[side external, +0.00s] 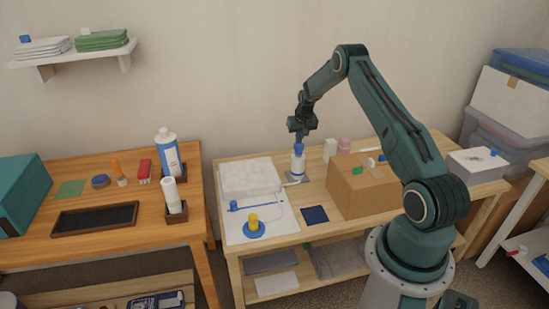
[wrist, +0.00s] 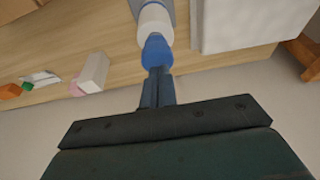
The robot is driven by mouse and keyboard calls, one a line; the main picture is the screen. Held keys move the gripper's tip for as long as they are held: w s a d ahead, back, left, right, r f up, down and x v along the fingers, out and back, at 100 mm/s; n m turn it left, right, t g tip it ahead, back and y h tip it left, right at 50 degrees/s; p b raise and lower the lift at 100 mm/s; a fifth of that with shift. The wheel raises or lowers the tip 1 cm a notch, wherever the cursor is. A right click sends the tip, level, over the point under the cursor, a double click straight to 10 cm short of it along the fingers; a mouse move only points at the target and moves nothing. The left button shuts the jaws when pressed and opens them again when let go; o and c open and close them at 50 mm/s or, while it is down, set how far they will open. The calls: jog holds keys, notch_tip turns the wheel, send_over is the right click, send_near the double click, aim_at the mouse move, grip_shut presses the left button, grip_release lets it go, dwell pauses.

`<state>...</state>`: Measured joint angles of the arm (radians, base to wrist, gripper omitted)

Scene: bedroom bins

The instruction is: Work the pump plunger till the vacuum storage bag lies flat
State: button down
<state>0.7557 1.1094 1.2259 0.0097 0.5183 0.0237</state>
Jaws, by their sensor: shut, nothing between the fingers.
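The pump (side external: 297,162) is a white upright cylinder with a blue plunger top (side external: 298,147), standing on a grey plate on the light wooden table. My gripper (side external: 301,138) is directly above it, pointing down. In the wrist view the shut fingers (wrist: 158,76) meet or nearly meet the blue plunger top (wrist: 157,52); I cannot tell whether they touch. The white vacuum storage bag (side external: 250,176) lies left of the pump and looks thick and puffed up. It also shows in the wrist view (wrist: 245,22). A pale hose (side external: 290,184) runs at the pump's base.
A yellow-knobbed blue disc (side external: 254,228) and a blue rod (side external: 247,205) lie on a white sheet in front of the bag. A dark blue square (side external: 314,215) lies near the front edge.

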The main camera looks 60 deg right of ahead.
jog(key=v, duration=1.3)
jog(key=shift+w+d+r, duration=0.2)
dwell(0.8)
jog(key=c, duration=1.5)
grip_release()
jog(key=o, duration=0.6)
jog(key=shift+w+d+f+n, duration=0.15)
jog(key=shift+w+d+n, duration=0.15)
jog(key=shift+n, duration=0.2)
jog(key=shift+w+d+f+n+g+y, duration=0.2)
jog(key=shift+w+d+n+g+y, duration=0.15)
jog(key=shift+n, duration=1)
jog(key=shift+w+d+f+n+g+y, duration=0.2)
jog(key=shift+d+f+n+g+y, duration=0.15)
jog(key=shift+n, duration=0.95)
jog(key=shift+w+d+f+n+g+y, duration=0.1)
jog(key=shift+w+d+n+g+y, duration=0.25)
jog(key=shift+n, duration=1)
